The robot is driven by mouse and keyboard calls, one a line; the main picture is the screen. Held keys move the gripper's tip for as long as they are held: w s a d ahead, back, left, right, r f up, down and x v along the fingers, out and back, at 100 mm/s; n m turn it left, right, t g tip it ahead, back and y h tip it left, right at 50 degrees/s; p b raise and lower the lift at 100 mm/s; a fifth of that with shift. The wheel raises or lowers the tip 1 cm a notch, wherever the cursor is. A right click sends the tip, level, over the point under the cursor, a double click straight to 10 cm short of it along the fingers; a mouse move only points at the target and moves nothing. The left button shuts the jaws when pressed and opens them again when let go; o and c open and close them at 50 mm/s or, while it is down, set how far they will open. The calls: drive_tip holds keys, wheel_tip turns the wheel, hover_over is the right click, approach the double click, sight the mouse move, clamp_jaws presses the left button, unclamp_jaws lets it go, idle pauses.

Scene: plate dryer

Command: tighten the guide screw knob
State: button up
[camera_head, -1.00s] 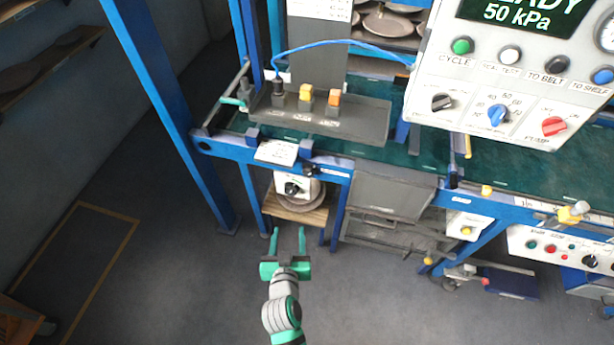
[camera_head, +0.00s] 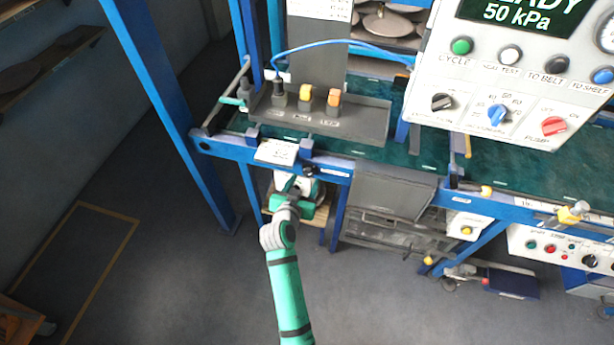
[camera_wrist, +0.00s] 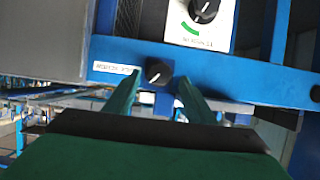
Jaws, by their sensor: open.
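A black round knob (camera_wrist: 157,72) sits on the blue beam, beside a small white label whose text I cannot read clearly. In the wrist view it appears between the two green fingers of my gripper (camera_wrist: 160,82). The fingers are spread apart with a gap on each side of the knob, and I cannot tell how far the tips are from it. In the head view the knob (camera_head: 310,170) is small on the beam front. My gripper (camera_head: 296,190) is just below it, its fingers mostly hidden by the wrist.
A white panel with another black knob (camera_wrist: 205,8) and a green arc is close by in the wrist view. The blue beam (camera_head: 235,149) runs across the rack front. A grey sloped panel (camera_head: 393,190) stands to the right. The floor (camera_head: 190,290) at left is clear.

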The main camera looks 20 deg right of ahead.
sight(308, 175)
drive_tip(key=shift+x, duration=2.1)
drive_tip(key=c, duration=1)
